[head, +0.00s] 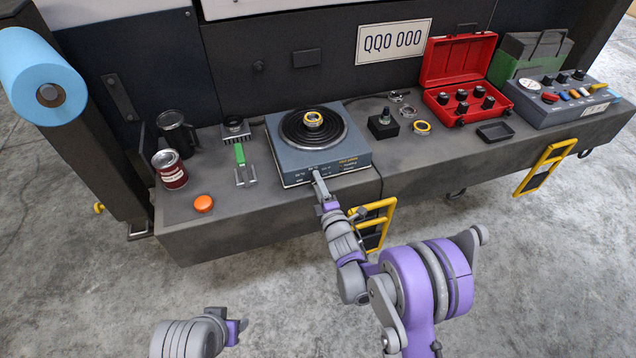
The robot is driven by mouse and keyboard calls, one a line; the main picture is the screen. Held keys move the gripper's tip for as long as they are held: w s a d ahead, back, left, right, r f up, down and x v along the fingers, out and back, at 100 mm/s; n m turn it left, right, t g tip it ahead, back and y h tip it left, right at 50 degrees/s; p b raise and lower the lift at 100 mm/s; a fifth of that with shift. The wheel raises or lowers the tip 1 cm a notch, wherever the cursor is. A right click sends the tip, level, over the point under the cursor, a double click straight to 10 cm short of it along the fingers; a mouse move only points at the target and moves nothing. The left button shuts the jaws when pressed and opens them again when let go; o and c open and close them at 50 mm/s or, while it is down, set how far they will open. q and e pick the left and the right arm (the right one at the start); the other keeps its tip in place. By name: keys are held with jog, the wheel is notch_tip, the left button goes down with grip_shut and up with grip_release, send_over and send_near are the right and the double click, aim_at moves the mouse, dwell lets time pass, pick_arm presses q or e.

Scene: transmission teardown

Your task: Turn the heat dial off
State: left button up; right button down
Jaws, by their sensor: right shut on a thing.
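The hot plate (352,156) is a blue-grey box with a black round heating top, standing on the bench. A metal ring with a yellow band (313,118) sits on the middle of its top. My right gripper (317,175) is at the lower part of the hot plate's front panel, shut on the heat dial, which its fingers hide. The dial's setting cannot be read. My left gripper (236,326) is low in the picture, over the floor and away from the bench; its fingers are too small to judge.
An orange button (203,203), a red can (170,170), a black mug (176,134) and a green-handled puller (241,165) stand left of the hot plate. A black block (383,126), an open red case (459,85) and a grey box (560,108) stand right. Yellow handles (386,210) project below the bench edge.

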jog(key=shift+n, duration=0.3)
jog(key=shift+c, duration=2.4)
grip_release()
